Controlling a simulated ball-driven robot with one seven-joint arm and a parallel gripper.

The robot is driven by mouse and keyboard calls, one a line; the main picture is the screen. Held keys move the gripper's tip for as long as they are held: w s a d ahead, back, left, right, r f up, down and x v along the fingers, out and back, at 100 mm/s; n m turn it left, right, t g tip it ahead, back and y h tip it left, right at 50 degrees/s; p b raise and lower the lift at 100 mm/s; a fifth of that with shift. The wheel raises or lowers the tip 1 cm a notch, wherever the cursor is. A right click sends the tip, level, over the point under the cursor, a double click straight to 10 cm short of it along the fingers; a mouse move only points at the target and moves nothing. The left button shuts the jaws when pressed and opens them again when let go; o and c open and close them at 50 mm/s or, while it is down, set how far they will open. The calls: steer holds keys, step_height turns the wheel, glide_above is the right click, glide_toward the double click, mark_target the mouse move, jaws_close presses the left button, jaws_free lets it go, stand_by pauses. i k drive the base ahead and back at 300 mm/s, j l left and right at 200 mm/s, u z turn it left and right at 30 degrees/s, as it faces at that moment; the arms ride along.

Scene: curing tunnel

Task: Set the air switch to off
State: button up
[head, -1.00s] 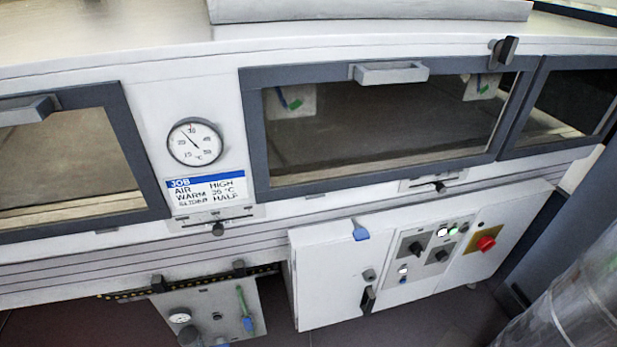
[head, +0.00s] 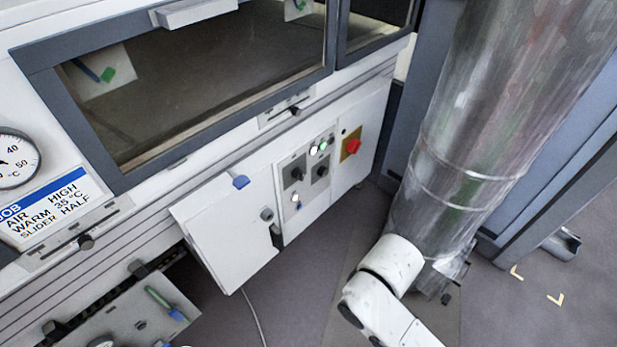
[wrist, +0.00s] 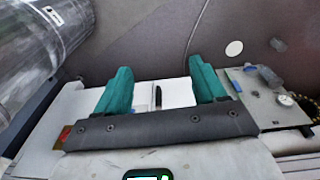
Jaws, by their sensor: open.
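The control panel (head: 310,175) on the white cabinet front carries two black rotary switches, a left one (head: 297,173) and a right one (head: 321,170). A small light-coloured switch or lamp (head: 295,200) sits below them. Labels are too small to read, so I cannot tell which is the air switch or its setting. My gripper (wrist: 160,80) shows only in the wrist view, with two teal fingers wide apart and nothing held. Beyond the gap are a white surface and a black handle (wrist: 158,97). The rotary switches are not visible in the wrist view.
A red knob on a yellow plate (head: 352,147) is right of the panel. A white door (head: 228,240) is left of it. A large metal duct (head: 470,130) stands at the right. A job card (head: 50,208) reads air high.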

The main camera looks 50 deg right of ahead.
mark_target(298, 174)
steer(key=i+z, duration=0.2)
steer(key=z, duration=0.15)
steer(key=i+j+z, duration=0.15)
steer(key=z, duration=0.2)
